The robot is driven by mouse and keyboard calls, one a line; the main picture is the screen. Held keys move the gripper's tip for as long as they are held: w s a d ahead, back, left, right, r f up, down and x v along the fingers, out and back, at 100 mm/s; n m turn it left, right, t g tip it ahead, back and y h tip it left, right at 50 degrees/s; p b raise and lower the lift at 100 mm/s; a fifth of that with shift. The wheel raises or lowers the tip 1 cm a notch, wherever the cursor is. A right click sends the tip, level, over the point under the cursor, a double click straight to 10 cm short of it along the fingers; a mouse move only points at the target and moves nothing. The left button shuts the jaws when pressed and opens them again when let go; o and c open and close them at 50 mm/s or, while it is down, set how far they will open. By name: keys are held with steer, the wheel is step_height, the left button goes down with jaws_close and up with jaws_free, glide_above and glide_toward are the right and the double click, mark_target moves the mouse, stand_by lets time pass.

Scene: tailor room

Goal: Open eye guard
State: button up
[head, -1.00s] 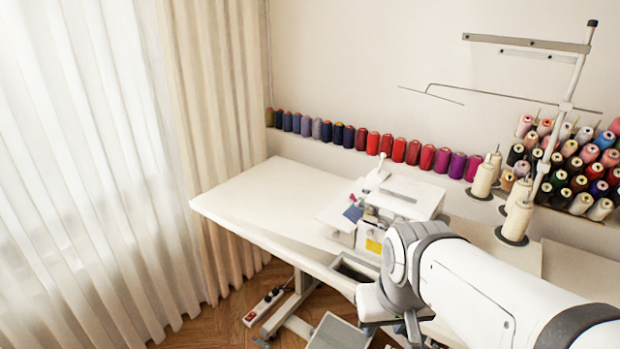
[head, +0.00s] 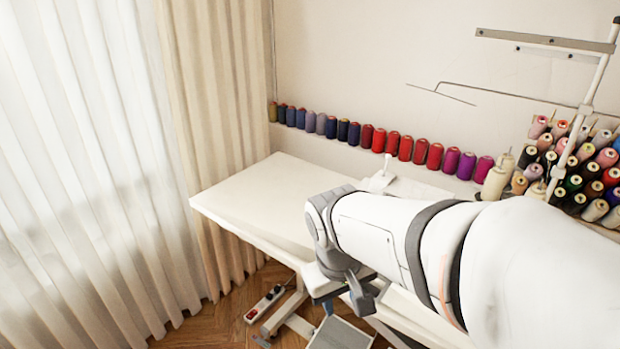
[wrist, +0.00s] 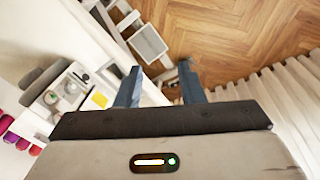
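The white sewing machine (wrist: 68,92) with a yellow label shows at the left in the wrist view. In the head view only its white top (head: 412,189) shows above my arm; the rest is hidden. I cannot make out the eye guard as a separate part, so I cannot tell whether it is open. My gripper (wrist: 160,70) has its two blue fingers wide apart with nothing between them. In the wrist view it is to the right of the machine, apart from it, over the table edge and floor.
The white table (head: 255,195) is clear at its left end. Several thread spools (head: 378,140) line the wall ledge. A thread stand (head: 590,85) rises at the right. A grey pedal plate (head: 340,334) and a power strip (head: 265,303) lie below. Curtains (head: 215,130) hang at the left.

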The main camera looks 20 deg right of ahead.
steer(key=w+d+n+g+h+p, duration=0.3)
steer(key=w+d+n+h+p, duration=0.5)
steer(key=w, duration=0.8)
steer(key=w+d+f+n+t+h+p, duration=0.1)
steer(key=w+f+n+t+h+p, duration=0.2)
steer(key=w+n, duration=0.4)
steer(key=w+d+f+n+t+h+p, duration=0.1)
steer(key=w+f+n+t+h, duration=0.2)
steer(key=w+f+n+h, duration=0.45)
steer(key=w+d+m, duration=0.1)
steer(key=d, duration=0.1)
steer(key=w+d+r+y+p, duration=0.1)
steer(key=d, duration=0.1)
steer(key=w+d+m+y+p, duration=0.1)
steer(key=d, duration=0.2)
steer(key=shift+w+d+r+m+t+y, duration=0.1)
steer(key=shift+w+r+m+t+y, duration=0.15)
steer(key=shift+r+m+t, duration=0.15)
steer(key=shift+c, duration=0.2)
